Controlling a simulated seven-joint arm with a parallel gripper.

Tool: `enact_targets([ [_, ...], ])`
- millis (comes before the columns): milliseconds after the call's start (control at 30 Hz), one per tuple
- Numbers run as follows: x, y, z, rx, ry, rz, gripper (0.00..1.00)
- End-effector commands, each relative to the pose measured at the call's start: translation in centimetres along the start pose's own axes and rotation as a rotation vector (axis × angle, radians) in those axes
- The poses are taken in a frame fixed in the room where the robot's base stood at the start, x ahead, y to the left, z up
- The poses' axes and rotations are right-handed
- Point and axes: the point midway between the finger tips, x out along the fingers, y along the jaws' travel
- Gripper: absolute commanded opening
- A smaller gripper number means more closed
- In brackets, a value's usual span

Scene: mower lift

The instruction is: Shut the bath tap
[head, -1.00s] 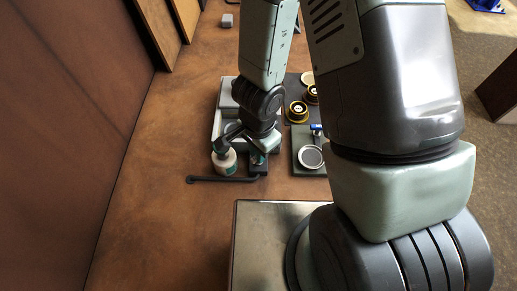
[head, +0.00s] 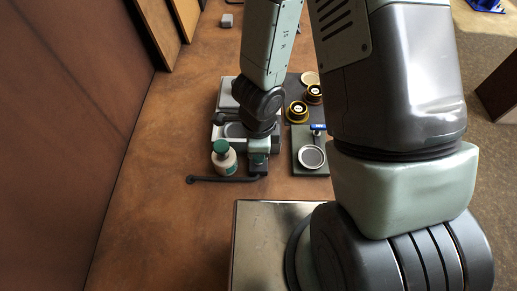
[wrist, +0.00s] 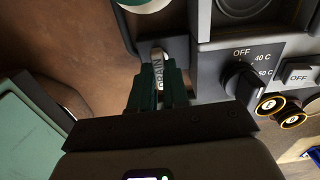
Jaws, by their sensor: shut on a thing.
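The bath (head: 218,128) is a grey box with an open basin, partly hidden behind my arm in the head view. Its tap has a pale lever marked DRAIN (wrist: 157,58), seen in the wrist view beside the dark control panel. My gripper (wrist: 161,80) has its green fingers closed around this lever, covering part of it. In the head view my gripper (head: 258,150) is at the bath's near side, above a dark outlet pipe (head: 222,179) that runs left. The tap's body is mostly hidden.
Yellow-black rings (head: 298,111) and a pad with a round dish (head: 311,157) lie right. The bench left is clear.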

Motion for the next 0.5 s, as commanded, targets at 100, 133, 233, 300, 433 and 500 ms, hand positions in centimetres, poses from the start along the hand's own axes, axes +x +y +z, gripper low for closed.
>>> enact_targets([
  [100,0.02,0.05,0.03,0.025,-0.001,0.002,0.0],
  [133,0.02,0.05,0.03,0.029,-0.001,0.002,0.0],
  [233,0.02,0.05,0.04,0.04,-0.001,0.002,0.0],
  [300,0.02,0.05,0.04,0.043,-0.001,0.002,0.0],
  [433,0.02,0.05,0.05,0.044,-0.001,0.002,0.0],
  [500,0.02,0.05,0.05,0.044,-0.001,0.002,0.0],
])
